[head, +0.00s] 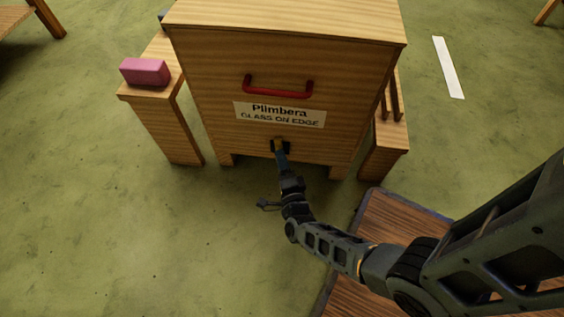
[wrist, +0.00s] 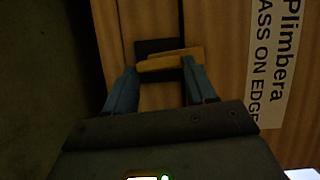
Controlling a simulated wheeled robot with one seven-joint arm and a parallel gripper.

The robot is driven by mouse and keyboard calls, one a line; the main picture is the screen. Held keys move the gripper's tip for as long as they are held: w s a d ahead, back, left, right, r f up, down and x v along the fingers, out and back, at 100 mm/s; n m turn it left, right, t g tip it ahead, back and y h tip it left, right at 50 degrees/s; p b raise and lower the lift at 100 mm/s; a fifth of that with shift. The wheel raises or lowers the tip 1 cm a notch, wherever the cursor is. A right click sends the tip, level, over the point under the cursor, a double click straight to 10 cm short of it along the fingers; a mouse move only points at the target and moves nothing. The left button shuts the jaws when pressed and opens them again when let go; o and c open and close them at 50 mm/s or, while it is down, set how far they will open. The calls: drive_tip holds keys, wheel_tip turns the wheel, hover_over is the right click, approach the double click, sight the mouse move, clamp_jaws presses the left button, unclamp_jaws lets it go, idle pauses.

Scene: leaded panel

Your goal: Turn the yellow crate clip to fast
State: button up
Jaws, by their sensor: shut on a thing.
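The yellow crate clip (wrist: 172,60) is a small bar on a dark plate (wrist: 150,46) low on the front of the wooden crate (head: 220,75). In the wrist view the bar lies across the picture, slightly tilted, and crosses the line of a seam in the wood. In the head view the clip (head: 279,142) shows small, just above my fingertips. My gripper (wrist: 158,78) has its two blue fingers at the two ends of the bar, shut on it; it also shows in the head view (head: 280,153). The fingers hide part of the clip's ends.
A red handle (head: 278,90) and a white sign (head: 279,114) are above the clip. Wooden side stands flank the crate; the left one carries a pink block (head: 145,72). A brown wooden platform (head: 385,220) lies at right under my arm.

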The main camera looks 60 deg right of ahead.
drive_tip(key=shift+f+m, duration=0.1)
drive_tip(key=shift+m, duration=0.4)
drive_tip(key=o, duration=1)
drive_tip(key=shift+o, duration=0.2)
drive_tip(key=p+v, duration=0.1)
drive_tip(key=v, duration=0.7)
drive_tip(key=shift+f, duration=0.15)
drive_tip(key=s+a+r+n+t+y, duration=0.2)
drive_tip(key=s+a+r+n+y, duration=0.35)
drive_tip(key=r+n, duration=0.3)
drive_tip(key=s+a+r+n+t+y, duration=0.2)
drive_tip(key=s+a+r+n+y, duration=0.2)
drive_tip(key=s+a+r+n, duration=0.45)
wheel_tip(320, 180, up, 53)
drive_tip(key=s+d+n+g+y+p, duration=0.1)
drive_tip(key=n+p, duration=0.9)
drive_tip(key=p, duration=2.4)
drive_tip(key=shift+s+d+r+n+y+p, duration=0.25)
drive_tip(key=shift+s+y, duration=0.3)
drive_tip(key=shift+y, duration=0.7)
